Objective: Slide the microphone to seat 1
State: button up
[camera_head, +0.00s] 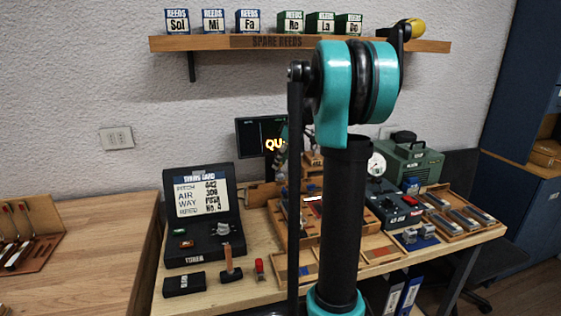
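I cannot single out the microphone or seat 1 with certainty. My own teal and black arm stands in the middle of the view and hides the centre of the workbench. A small grey and dark thing (281,160) shows partly just left of my arm, in front of the monitor; I cannot tell what it is. Wooden fixtures (277,222) on the bench are partly hidden behind my arm. My gripper cannot be made out in this view.
A tuning card case (203,205) stands open at the bench's left, with a small brown-handled tool (230,262) before it. A green machine (412,162) and a wooden tray (455,215) stand right. A monitor (258,136) stands behind. A shelf (225,43) holds several reed boxes.

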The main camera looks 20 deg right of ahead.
jog(key=v, duration=1.2)
jog(key=shift+s, duration=0.1)
dwell(0.4)
